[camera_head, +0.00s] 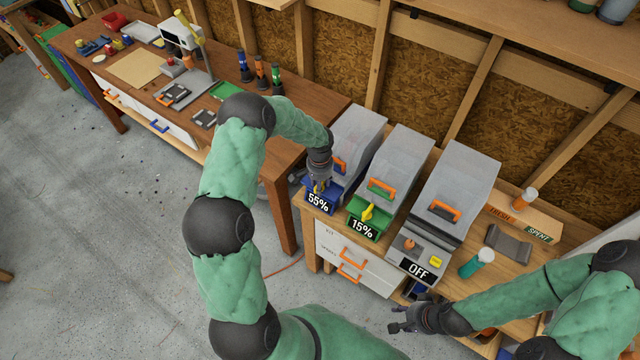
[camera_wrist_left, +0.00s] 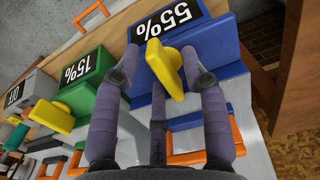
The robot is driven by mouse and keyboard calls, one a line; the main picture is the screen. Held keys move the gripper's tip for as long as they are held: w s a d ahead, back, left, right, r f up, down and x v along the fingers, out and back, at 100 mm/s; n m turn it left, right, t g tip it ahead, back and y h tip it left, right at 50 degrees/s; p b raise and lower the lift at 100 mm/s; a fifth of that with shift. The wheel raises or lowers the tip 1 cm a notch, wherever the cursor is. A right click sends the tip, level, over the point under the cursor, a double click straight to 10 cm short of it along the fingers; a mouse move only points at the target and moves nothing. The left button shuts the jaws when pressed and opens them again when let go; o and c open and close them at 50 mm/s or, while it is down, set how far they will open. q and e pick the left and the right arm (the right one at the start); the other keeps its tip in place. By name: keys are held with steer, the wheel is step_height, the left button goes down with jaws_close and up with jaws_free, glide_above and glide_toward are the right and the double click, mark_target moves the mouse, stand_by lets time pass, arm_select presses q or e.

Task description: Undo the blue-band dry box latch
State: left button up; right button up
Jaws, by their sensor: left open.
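The blue-band dry box (camera_wrist_left: 240,95) has a blue base, a "55%" display, an orange handle and a grey lid; it is the leftmost box in the head view (camera_head: 357,130). Its yellow latch (camera_wrist_left: 163,66) sits just below the display in the left wrist view. My left gripper (camera_wrist_left: 165,75) is open, with its fingers on either side of the latch; contact is not clear. In the head view my left gripper (camera_head: 319,182) covers much of the latch. My right gripper (camera_head: 394,319) has its fingers apart, empty, in front of the bench.
A green-band box (camera_head: 362,229) reading "15%" and a grey box (camera_head: 441,243) reading "OFF" stand to the right. Drawers with orange handles (camera_head: 352,265) are below. A wooden workbench (camera_head: 315,110) adjoins on the left.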

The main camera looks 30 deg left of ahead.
arm_select(q)
steer(key=shift+f, duration=0.2)
steer(key=shift+c, duration=0.3)
jaws_close()
